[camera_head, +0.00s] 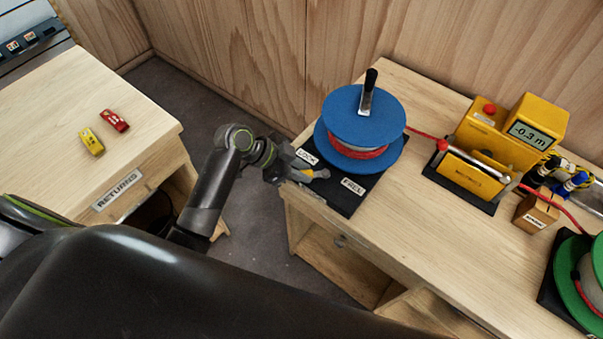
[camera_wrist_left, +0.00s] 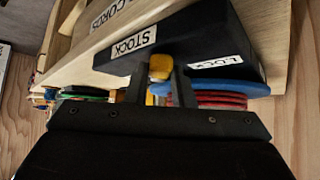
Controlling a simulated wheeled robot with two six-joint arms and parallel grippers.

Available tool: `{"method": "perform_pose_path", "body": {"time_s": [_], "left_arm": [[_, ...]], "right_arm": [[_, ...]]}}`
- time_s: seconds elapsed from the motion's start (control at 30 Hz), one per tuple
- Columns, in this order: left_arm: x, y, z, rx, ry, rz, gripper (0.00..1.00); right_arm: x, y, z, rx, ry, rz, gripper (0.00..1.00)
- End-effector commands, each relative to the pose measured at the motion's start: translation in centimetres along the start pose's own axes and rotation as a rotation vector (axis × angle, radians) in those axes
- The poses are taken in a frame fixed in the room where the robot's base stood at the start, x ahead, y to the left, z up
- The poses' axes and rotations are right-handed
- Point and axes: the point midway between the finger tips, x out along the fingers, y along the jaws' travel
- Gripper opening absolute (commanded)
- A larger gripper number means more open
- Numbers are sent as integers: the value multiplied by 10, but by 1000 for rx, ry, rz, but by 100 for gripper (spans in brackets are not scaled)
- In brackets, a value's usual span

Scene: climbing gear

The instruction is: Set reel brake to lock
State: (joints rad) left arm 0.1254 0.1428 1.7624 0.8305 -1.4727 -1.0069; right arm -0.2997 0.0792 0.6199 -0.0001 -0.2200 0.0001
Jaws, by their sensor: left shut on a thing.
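The blue reel (camera_head: 362,114) with red cord stands on a black base (camera_head: 343,203) at the table's left end. The base carries a LOCK label (camera_head: 306,157) and a FREE label (camera_head: 352,186). The brake lever (camera_head: 321,174), with a yellow end, sits at the base's front edge between the two labels, nearer LOCK. My left gripper (camera_head: 302,174) is shut on the lever; in the left wrist view the yellow knob (camera_wrist_left: 160,67) shows between the fingers (camera_wrist_left: 158,88). The gripper hides part of the lever, so its exact setting is unclear. My right gripper is not in view.
A yellow meter (camera_head: 505,130) reading -0.3 m stands right of the reel, with red cord running through to a green reel (camera_head: 577,280). A RETURNS table (camera_head: 70,150) with a yellow item (camera_head: 91,142) and a red item (camera_head: 114,120) stands left, across a floor gap.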

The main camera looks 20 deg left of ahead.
Motion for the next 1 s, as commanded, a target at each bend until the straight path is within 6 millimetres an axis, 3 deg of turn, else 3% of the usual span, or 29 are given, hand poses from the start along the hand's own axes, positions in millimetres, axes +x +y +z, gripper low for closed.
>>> {"method": "perform_pose_path", "body": {"time_s": [0.27,0.3,0.43,0.77,1.0], "left_arm": [[0,0,0,7,1,4,0],[0,0,0,7,1,4,26],[0,0,0,6,0,3,43],[-2,-1,0,5,0,2,44],[-33,-1,2,10,-4,-1,44]], "right_arm": [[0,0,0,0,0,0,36],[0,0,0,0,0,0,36],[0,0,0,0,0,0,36],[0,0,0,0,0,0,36],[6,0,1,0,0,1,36]]}}
